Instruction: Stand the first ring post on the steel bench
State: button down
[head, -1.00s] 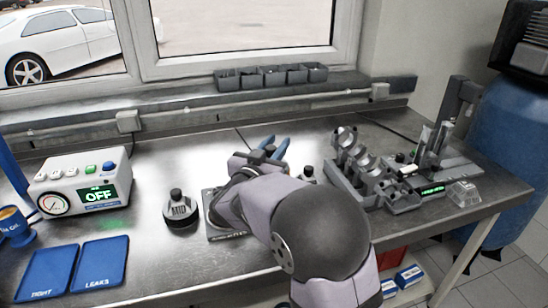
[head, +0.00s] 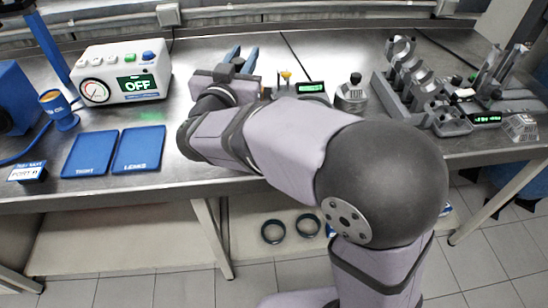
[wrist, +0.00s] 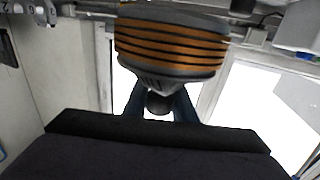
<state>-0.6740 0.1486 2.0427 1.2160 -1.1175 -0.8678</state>
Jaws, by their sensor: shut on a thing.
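The ring post (wrist: 172,42) fills the top of the wrist view. It has a dark round body with several copper-orange bands and a dark knob (wrist: 158,103). My gripper (wrist: 158,108) is shut on this knob, with one blue finger on each side. The wrist picture looks upside down, so the post seems to hang upright with its knob uppermost. In the head view my gripper (head: 242,57) shows as blue fingers over the steel bench (head: 330,50). The post is hidden there behind my arm. I cannot tell whether it touches the bench.
The OFF test box (head: 125,72), blue TIGHT pad (head: 90,153) and LEAKS pad (head: 139,149) lie left. A black-knobbed piece (head: 350,94), small green display (head: 312,88) and grey rack (head: 410,85) stand right. Bare bench shows behind my gripper.

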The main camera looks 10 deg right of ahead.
jog(key=s, duration=0.2)
jog(key=s+h, duration=0.1)
jog(key=shift+s+d+f+m, duration=0.1)
jog(key=shift+d+f+m, duration=0.2)
jog(key=shift+f, duration=0.1)
jog(key=s+d+f+m+g+h, duration=0.1)
jog(key=s+d+m+g+h, duration=0.3)
jog(key=d, duration=0.3)
jog(key=shift+n+t+h, duration=0.3)
jog(key=shift+t, duration=0.2)
jog(key=shift+s+f+b, duration=0.15)
jog(key=shift+f+b, duration=0.5)
jog(key=shift+f, duration=4.45)
jog(key=shift+f, duration=0.1)
jog(key=c, duration=1.9)
grip_release()
jog(key=shift+f, duration=0.1)
jog(key=o, duration=0.4)
jog(key=shift+o, duration=0.2)
jog(key=shift+r, duration=0.2)
